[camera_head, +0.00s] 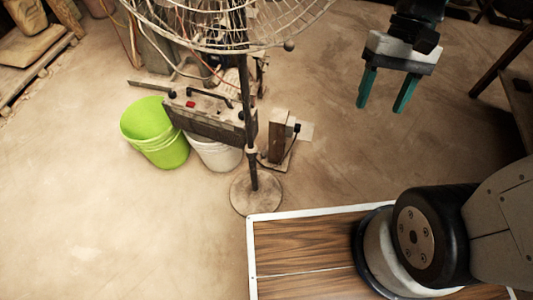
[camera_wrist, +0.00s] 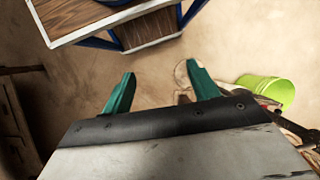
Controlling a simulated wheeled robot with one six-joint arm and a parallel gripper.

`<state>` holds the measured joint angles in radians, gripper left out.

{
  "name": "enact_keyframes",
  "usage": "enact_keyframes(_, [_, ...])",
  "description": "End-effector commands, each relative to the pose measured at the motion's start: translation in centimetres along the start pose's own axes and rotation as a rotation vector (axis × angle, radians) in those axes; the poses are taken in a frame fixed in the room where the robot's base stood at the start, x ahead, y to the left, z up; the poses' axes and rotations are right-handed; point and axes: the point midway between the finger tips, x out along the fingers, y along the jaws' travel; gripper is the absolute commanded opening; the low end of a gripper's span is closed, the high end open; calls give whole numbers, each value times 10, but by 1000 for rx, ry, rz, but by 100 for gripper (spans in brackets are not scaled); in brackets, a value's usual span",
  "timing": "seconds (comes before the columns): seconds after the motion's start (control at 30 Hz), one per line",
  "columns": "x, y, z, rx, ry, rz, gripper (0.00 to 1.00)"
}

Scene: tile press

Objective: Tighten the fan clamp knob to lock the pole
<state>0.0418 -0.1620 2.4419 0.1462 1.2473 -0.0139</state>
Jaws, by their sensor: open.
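A standing fan has a wire cage (camera_head: 225,22) at the top of the head view, cut off by the frame edge. Its dark pole (camera_head: 247,110) stands upright on a round base (camera_head: 258,197). A small pale collar shows low on the pole (camera_head: 250,150). I cannot clearly pick out the clamp knob. My gripper (camera_head: 381,107) is open and empty, with green fingers pointing down, well to the right of the pole and apart from it. In the wrist view my gripper (camera_wrist: 160,72) has bare floor between its fingers.
A green bucket (camera_head: 150,130), a white bucket (camera_head: 215,153) and a grey box with a handle (camera_head: 210,115) stand left of the pole. A small wooden block stand (camera_head: 279,137) is right of it. A white-edged wooden surface (camera_head: 290,270) lies in front. Floor around my gripper is clear.

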Motion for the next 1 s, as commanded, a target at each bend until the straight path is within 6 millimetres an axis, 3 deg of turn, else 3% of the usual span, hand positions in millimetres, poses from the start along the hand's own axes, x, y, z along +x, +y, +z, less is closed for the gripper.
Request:
enact_keyframes(0.37, [75,-36,-87,144,-378,-260,60])
enact_keyframes(0.57, [129,-56,-132,242,-545,-429,60])
enact_keyframes(0.77, [195,-74,-176,363,-684,-614,60])
enact_keyframes(1.0, [290,-90,-223,537,-794,-859,60])
